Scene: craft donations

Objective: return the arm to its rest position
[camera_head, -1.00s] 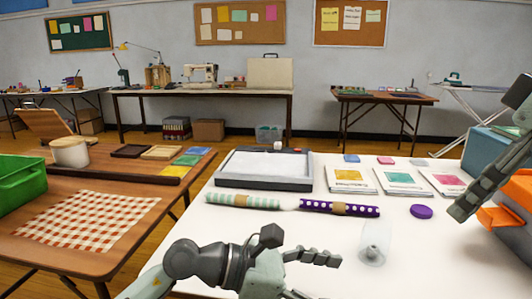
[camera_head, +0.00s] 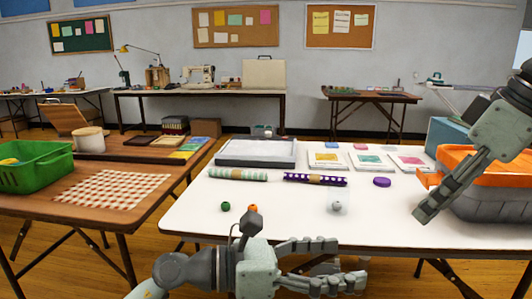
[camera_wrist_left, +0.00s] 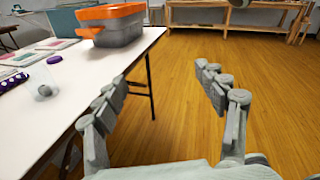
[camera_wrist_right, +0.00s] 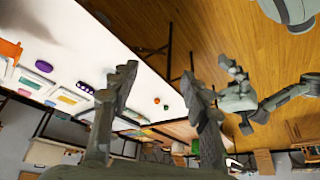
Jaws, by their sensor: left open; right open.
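My left gripper (camera_head: 350,265) is open and empty, low in the head view, off the front edge of the white table (camera_head: 225,222). In the left wrist view, its spread fingers (camera_wrist_left: 158,78) have wooden floor between them and the table to their left. My right gripper (camera_head: 430,210) hangs at the right of the head view, fingers pointing down and left, in front of a grey bin with an orange lid. In the right wrist view, its fingers (camera_wrist_right: 158,75) are apart with nothing between them. I cannot tell whether it touches the bin.
The orange-lidded bin (camera_head: 490,205) stands at the table's right end. A clear cup (camera_head: 338,208), green ball (camera_head: 225,206), orange ball (camera_head: 252,209), purple disc (camera_head: 382,182) and patterned rolls (camera_head: 315,180) lie on the white table. A brown table (camera_head: 110,215) stands left. Floor in front is open.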

